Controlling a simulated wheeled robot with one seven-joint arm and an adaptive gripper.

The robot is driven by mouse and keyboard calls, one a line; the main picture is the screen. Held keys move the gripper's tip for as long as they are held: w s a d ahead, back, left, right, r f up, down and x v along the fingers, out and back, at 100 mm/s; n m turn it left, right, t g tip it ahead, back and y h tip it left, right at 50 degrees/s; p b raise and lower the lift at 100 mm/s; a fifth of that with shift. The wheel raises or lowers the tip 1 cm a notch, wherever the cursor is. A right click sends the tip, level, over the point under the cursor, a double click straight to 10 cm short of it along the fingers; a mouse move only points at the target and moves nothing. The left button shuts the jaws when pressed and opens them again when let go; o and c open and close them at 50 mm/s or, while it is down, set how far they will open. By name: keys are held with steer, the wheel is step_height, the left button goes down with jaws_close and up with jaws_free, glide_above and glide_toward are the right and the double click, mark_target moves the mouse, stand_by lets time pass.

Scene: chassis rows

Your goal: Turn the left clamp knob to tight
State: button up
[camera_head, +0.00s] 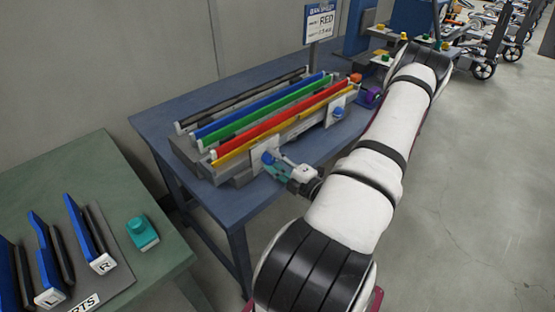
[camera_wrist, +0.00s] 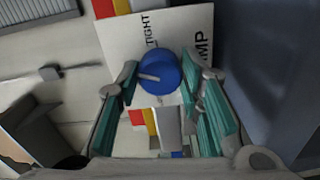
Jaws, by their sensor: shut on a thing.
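The left clamp knob (camera_head: 267,157) is blue and sits on a white plate (camera_head: 258,164) at the near left end of the fixture. In the wrist view the knob (camera_wrist: 162,70) has a pale pointer line aimed left, while the word TIGHT is printed above the knob on the plate (camera_wrist: 118,42). My gripper (camera_head: 272,165) reaches the knob from the right in the head view. In the wrist view its teal fingers (camera_wrist: 160,82) stand on either side of the knob, shut on it. The finger contact is partly hard to see.
The fixture holds long blue, green, red and yellow bars (camera_head: 262,112) on a blue table (camera_head: 150,122). A second blue knob (camera_head: 338,112) sits farther right.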

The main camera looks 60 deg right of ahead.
steer(key=m+p, duration=0.2)
steer(key=m, duration=0.4)
steer(key=m+p, duration=0.1)
steer(key=m, duration=0.2)
steer(key=m+p, duration=0.1)
steer(key=m, duration=0.2)
steer(key=shift+f+m, duration=0.2)
steer(key=shift+m, duration=0.2)
stand_by(0.3)
steer(key=o, duration=1.2)
steer(key=shift+c, duration=0.2)
steer(key=shift+a, duration=0.1)
steer(key=v, duration=1.2)
